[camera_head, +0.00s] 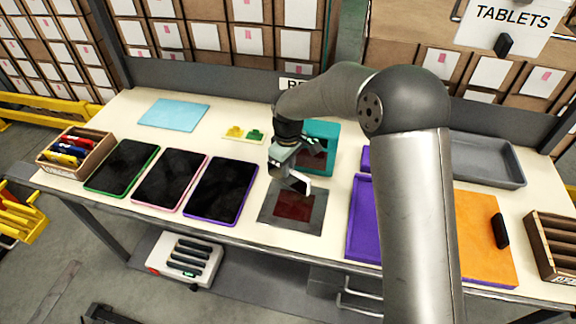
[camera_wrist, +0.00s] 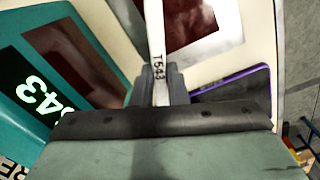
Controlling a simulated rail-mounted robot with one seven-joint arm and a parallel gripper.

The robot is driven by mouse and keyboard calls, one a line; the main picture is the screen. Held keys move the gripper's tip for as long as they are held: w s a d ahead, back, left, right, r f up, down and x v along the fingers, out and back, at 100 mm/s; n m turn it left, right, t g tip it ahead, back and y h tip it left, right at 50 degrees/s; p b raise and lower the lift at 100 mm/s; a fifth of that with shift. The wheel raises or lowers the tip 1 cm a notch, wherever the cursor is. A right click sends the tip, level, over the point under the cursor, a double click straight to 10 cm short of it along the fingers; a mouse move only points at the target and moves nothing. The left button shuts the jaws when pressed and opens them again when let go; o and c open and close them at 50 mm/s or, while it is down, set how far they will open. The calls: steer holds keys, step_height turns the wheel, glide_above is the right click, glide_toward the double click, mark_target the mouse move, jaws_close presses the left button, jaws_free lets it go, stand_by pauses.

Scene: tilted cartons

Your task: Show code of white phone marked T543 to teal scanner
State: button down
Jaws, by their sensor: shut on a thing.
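My gripper (camera_head: 288,174) is shut on the white phone (camera_head: 299,184). In the wrist view the phone (camera_wrist: 157,45) is seen edge-on between the fingers (camera_wrist: 162,88), with T543 on its edge. The teal scanner (camera_head: 328,129) stands behind the gripper in the head view, its dark red window partly hidden by my arm. The phone is held above the table near a grey scanner (camera_head: 263,213). The phone's code is not visible.
The grey scanner with a dark red window lies in front of the gripper. Three dark-screened tablets (camera_head: 221,190) lie left of it. Purple trays (camera_head: 361,220), an orange panel (camera_head: 485,235) and a grey tray (camera_head: 487,162) are to the right. A pale blue sheet (camera_head: 173,113) lies back left.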

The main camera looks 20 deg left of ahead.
steer(key=shift+r, duration=0.1)
steer(key=shift+r+p, duration=1.75)
steer(key=shift+r, duration=1.25)
steer(key=shift+d, duration=0.1)
